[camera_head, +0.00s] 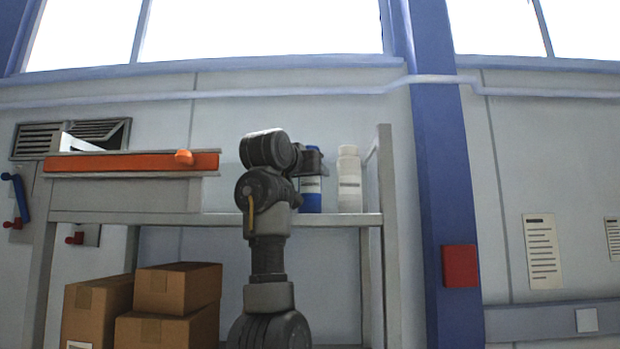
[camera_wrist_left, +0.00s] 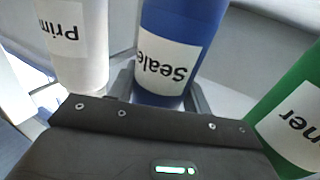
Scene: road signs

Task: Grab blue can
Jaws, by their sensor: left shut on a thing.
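The blue can (camera_head: 311,202) stands upright on the shelf, partly hidden by my left gripper in the head view. It has a white label, which reads "Seale..." upside down on the blue can (camera_wrist_left: 182,28) in the left wrist view. My left gripper (camera_head: 312,162) reaches it from the left. In the left wrist view the fingers of my left gripper (camera_wrist_left: 162,92) lie on both sides of the can and are shut on it. My right gripper is in neither view.
A white can (camera_head: 348,190) stands just right of the blue one. A green can (camera_wrist_left: 290,125) is close by in the wrist view. The shelf (camera_head: 335,219) has an upright post at its right end. Cardboard boxes (camera_head: 178,288) sit below; an orange-fronted drawer (camera_head: 125,163) is left.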

